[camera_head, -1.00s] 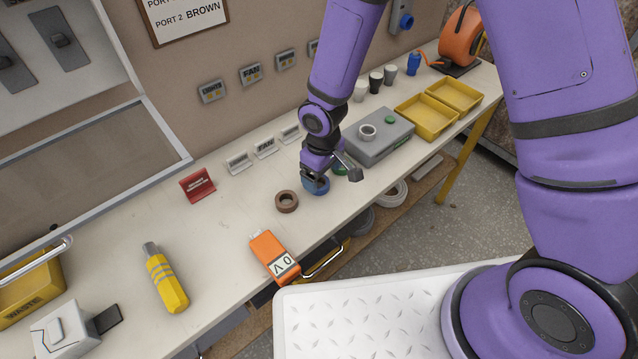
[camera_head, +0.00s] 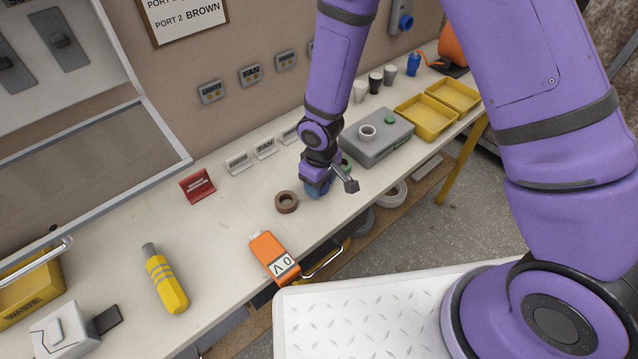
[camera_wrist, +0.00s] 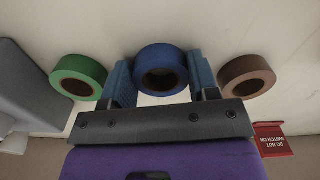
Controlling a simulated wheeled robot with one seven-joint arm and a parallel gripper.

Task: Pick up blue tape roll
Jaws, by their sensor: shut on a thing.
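The blue tape roll (camera_wrist: 160,56) is between the two fingers of my gripper (camera_wrist: 160,80) in the wrist view, with both fingers against its sides. In the head view, a part of the blue tape roll (camera_head: 318,190) shows below my gripper (camera_head: 317,184), which covers much of it. My gripper is shut on the roll at the workbench. I cannot tell whether the roll touches the bench top.
A brown tape roll (camera_head: 287,201) lies close on the left, and a green roll (camera_wrist: 78,77) lies on the other side. A grey box (camera_head: 377,140) stands behind right. An orange meter (camera_head: 274,258) lies near the bench's front edge.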

